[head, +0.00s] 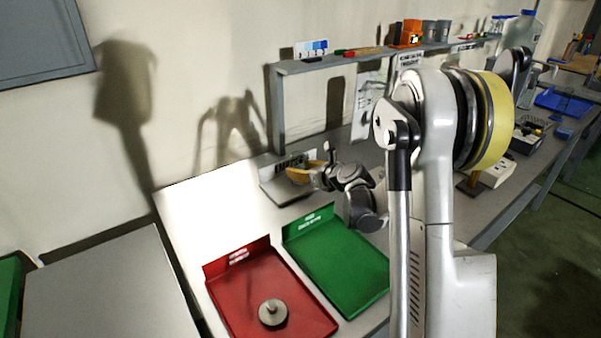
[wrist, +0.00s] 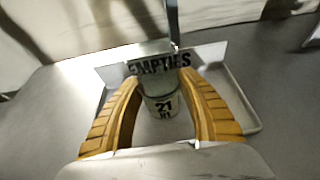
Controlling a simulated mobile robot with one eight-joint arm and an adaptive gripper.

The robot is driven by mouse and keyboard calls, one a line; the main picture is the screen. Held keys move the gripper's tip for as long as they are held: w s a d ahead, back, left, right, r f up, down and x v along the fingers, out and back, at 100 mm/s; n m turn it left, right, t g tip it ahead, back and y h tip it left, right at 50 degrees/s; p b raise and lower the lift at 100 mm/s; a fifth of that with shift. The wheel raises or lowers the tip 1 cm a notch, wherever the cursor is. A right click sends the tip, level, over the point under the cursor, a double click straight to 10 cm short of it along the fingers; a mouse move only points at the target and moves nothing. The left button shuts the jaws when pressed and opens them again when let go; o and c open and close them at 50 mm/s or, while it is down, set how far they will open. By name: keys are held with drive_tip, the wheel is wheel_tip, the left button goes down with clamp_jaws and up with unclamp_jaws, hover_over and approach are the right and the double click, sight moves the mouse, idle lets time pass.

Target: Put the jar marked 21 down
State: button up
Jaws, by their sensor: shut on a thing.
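The jar marked 21 (wrist: 162,106) sits between the two yellow fingers of my gripper (wrist: 160,112) in the wrist view, and the gripper is shut on it. The jar looks upright, with its number facing the camera. It is over or in the grey tray marked EMPTIES (wrist: 247,105), close in front of its label plate; whether its base touches the tray cannot be told. In the head view my gripper (head: 318,174) is at the EMPTIES tray (head: 284,192) near the wall, and the jar cannot be made out there.
A red tray (head: 228,299) holding a round metal piece (head: 272,313) and an empty green tray (head: 338,262) lie nearer on the bench. A raised shelf (head: 310,64) with several small items stands behind. Bare bench lies left of the EMPTIES tray.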

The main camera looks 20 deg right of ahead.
drive_tip(key=o, duration=1.3)
drive_tip(key=shift+f, duration=0.1)
